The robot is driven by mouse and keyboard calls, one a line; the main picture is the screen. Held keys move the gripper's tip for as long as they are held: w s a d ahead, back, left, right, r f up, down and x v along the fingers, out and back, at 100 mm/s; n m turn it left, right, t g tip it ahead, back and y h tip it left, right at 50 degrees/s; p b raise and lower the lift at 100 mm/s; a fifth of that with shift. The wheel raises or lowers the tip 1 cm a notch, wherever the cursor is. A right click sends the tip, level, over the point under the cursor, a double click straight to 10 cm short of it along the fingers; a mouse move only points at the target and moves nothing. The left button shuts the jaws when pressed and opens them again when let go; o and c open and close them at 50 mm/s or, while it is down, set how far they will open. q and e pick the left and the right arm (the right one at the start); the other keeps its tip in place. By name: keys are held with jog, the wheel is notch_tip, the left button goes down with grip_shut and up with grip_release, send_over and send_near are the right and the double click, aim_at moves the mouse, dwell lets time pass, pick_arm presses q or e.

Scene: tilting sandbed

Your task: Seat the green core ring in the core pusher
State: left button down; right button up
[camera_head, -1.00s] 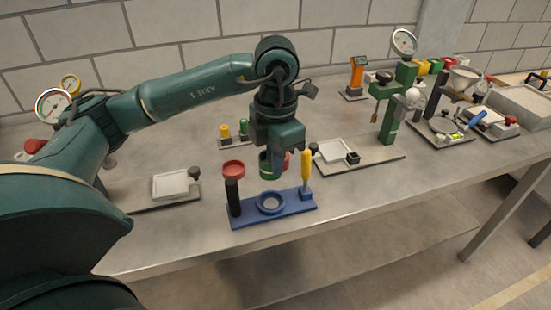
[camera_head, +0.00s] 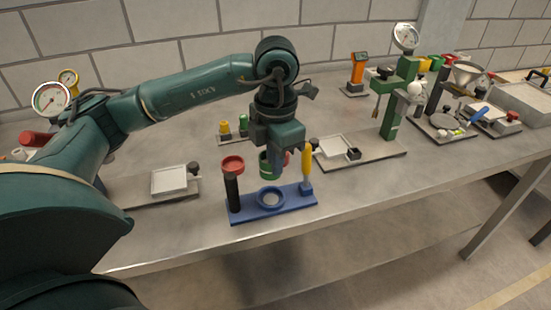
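The core pusher (camera_head: 242,210) is a blue base at the front of the bench, with a round blue seat (camera_head: 270,198), a black post (camera_head: 232,193) at its left end and a yellow-handled post (camera_head: 307,164) at its right. The green core ring (camera_head: 265,167) stands behind the seat, partly hidden by a finger of my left gripper (camera_head: 275,168). The gripper points down at the ring. I cannot tell whether the fingers are closed on it or whether it touches the bench. My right gripper is not in view.
A red ring (camera_head: 232,163) is left of the green one; another red piece (camera_head: 286,158) shows behind the gripper. A tray board (camera_head: 169,181) lies left, another (camera_head: 338,147) right, beside a green stand (camera_head: 396,115). The bench front edge runs close before the pusher.

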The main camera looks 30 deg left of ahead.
pick_arm(q)
jog(key=shift+f+b, duration=0.5)
jog(key=shift+f, duration=0.1)
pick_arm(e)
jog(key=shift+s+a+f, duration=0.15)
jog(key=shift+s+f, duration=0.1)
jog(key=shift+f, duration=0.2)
pick_arm(q)
jog(key=shift+f, duration=0.25)
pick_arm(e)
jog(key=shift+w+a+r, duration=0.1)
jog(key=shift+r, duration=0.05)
pick_arm(q)
jog(key=shift+f+b, duration=0.6)
jog(key=shift+b, duration=0.15)
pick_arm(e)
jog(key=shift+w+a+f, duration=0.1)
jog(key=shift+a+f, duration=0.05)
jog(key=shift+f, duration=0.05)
pick_arm(q)
jog(key=shift+f+b, duration=0.3)
jog(key=shift+f, duration=0.05)
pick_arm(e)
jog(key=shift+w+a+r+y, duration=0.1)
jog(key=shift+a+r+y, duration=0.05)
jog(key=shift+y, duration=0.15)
